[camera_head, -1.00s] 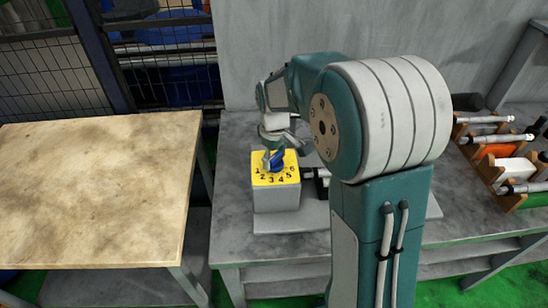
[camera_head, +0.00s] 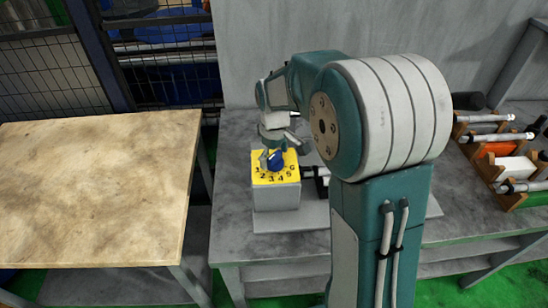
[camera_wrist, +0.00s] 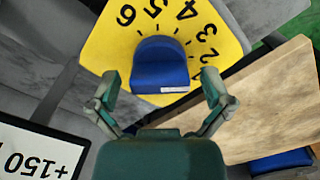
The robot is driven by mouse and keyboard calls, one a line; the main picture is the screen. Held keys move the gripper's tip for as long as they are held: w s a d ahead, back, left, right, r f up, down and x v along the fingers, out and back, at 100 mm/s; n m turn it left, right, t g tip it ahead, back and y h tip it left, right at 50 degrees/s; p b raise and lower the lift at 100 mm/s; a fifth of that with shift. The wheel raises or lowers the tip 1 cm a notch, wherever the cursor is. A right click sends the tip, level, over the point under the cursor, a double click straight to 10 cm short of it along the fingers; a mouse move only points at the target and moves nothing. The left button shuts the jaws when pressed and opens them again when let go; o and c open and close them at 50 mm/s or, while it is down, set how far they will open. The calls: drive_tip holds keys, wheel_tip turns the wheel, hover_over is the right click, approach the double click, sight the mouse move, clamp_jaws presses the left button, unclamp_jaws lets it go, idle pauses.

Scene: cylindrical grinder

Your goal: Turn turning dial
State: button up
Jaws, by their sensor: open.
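The turning dial is a blue knob (camera_head: 275,160) on the yellow numbered top (camera_head: 262,177) of a grey box (camera_head: 276,197). In the wrist view the blue knob (camera_wrist: 160,62) sits in the middle of the yellow plate (camera_wrist: 103,40), with a small white mark on its near edge. My gripper (camera_wrist: 160,78) is open, one finger on each side of the knob, with a gap on both sides. In the head view my gripper (camera_head: 281,155) is over the box and partly hides the knob and the numbers.
A wooden-topped table (camera_head: 95,190) stands to the left, with a gap before the grey workbench (camera_head: 232,165). A rack (camera_head: 508,200) with several cylindrical parts is at the right. A grey wall (camera_head: 290,35) rises behind. A "+150" sign (camera_wrist: 35,155) shows in the wrist view.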

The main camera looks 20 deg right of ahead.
sight(274, 155)
wheel_tip(274, 155, up, 10)
drive_tip(key=shift+w+r, duration=0.1)
drive_tip(key=shift+r, duration=0.7)
drive_tip(key=s+r+m+t, duration=0.1)
drive_tip(key=s+m+t, duration=0.4)
drive_tip(key=s, duration=1.8)
drive_tip(key=shift+s+r+m+t, duration=0.15)
drive_tip(key=shift+r+m+t, duration=0.2)
drive_tip(key=shift+m, duration=0.55)
idle(0.5)
